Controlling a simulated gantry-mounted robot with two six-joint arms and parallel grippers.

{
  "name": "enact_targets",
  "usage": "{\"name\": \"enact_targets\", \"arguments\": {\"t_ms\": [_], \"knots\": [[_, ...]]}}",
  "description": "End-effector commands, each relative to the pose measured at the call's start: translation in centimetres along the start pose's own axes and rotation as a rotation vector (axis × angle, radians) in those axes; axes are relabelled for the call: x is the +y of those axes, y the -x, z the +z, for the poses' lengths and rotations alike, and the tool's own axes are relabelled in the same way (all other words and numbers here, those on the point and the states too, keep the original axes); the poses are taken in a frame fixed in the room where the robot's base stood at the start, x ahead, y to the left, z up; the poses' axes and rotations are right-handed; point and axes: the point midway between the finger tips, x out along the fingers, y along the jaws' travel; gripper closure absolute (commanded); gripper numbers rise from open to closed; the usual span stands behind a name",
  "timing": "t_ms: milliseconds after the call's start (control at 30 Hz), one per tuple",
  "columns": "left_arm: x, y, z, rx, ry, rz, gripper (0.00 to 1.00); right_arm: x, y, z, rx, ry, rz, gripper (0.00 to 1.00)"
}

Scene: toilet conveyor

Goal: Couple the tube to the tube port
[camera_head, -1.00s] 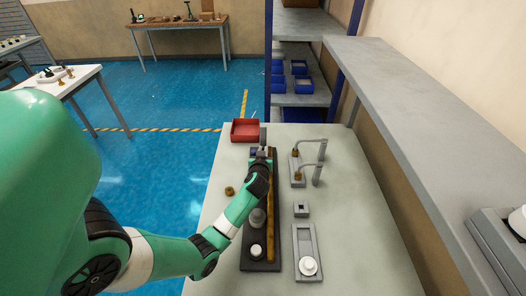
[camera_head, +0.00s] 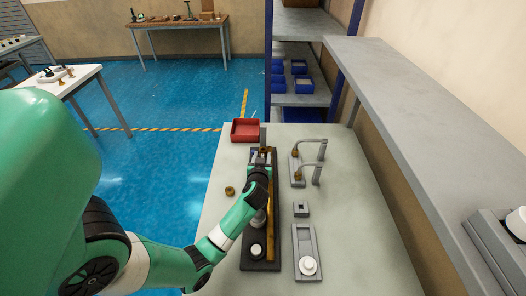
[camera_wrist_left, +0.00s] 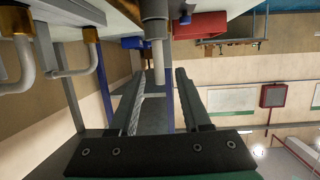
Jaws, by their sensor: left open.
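My left gripper (camera_head: 260,158) reaches over the far end of the dark base plate (camera_head: 262,264). In the left wrist view its two fingers (camera_wrist_left: 160,76) are apart. A grey cylinder with a pale narrower stem (camera_wrist_left: 157,58) shows in line with the gap between the fingers; I cannot tell whether it is the tube or the port, and no finger visibly touches it. Two bent grey pipes with brass ends, a far one (camera_head: 318,141) and a near one (camera_head: 317,176), stand right of the base plate. They also show in the left wrist view (camera_wrist_left: 52,45). My right gripper is not in view.
A red bin (camera_head: 245,131) stands at the table's far left corner. A brass ring (camera_head: 229,190) lies left of the base plate. A small grey block (camera_head: 302,209) and a grey tray (camera_head: 296,236) with a white round piece (camera_head: 308,266) lie to the right. The table's right side is clear.

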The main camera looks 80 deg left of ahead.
Motion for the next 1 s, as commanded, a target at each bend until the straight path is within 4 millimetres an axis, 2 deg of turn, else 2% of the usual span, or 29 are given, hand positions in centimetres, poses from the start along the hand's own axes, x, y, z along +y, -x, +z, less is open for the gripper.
{"name": "enact_targets", "arguments": {"t_ms": [33, 133, 200, 300, 467, 1000], "knots": [[0.1, 1.5, -0.2, 0.0, -0.002, 0.004, 0.52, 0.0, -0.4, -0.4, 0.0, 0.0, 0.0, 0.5], [0.1, 4.2, -0.6, -0.002, -0.005, 0.004, 0.52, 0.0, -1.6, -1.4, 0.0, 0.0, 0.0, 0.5], [0.1, 5.7, -0.8, -0.002, -0.005, 0.003, 0.52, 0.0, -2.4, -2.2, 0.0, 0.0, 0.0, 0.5], [0.1, 6.8, -0.6, -0.003, -0.003, 0.002, 0.52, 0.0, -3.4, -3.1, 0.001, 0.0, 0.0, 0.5], [0.0, 7.6, -0.2, 0.0, -0.002, 0.001, 0.52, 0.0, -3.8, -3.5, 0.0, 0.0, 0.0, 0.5], [0.0, 7.5, 0.0, 0.001, -0.001, 0.0, 0.52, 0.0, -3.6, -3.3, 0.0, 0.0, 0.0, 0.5]]}}
